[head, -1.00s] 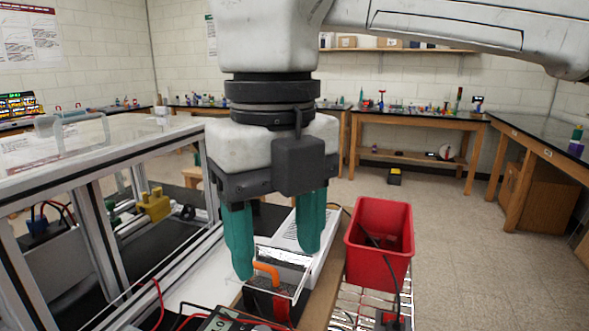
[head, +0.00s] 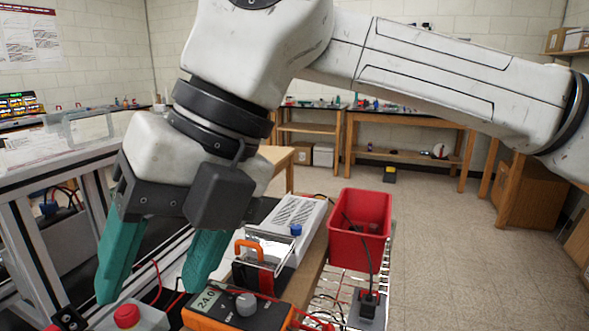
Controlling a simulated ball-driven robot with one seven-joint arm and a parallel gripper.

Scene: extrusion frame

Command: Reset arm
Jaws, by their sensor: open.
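My gripper (head: 150,293) is in the left half of the head view, with teal fingers tilted down and to the left. It is open, and nothing shows between its fingers. A red push button (head: 127,316) on a pale box lies just below the left fingertip; I cannot tell whether they touch. An orange multimeter (head: 238,309) with a lit display lies to the right of the right finger. My arm spans the top of the view and hides part of the back wall.
The aluminium extrusion frame (head: 37,240) with clear panels stands close at left. A red bin (head: 360,228) sits on a wire rack at right. A black box with an orange handle (head: 262,256) and a white vented unit (head: 296,222) stand behind the multimeter. Open floor lies farther right.

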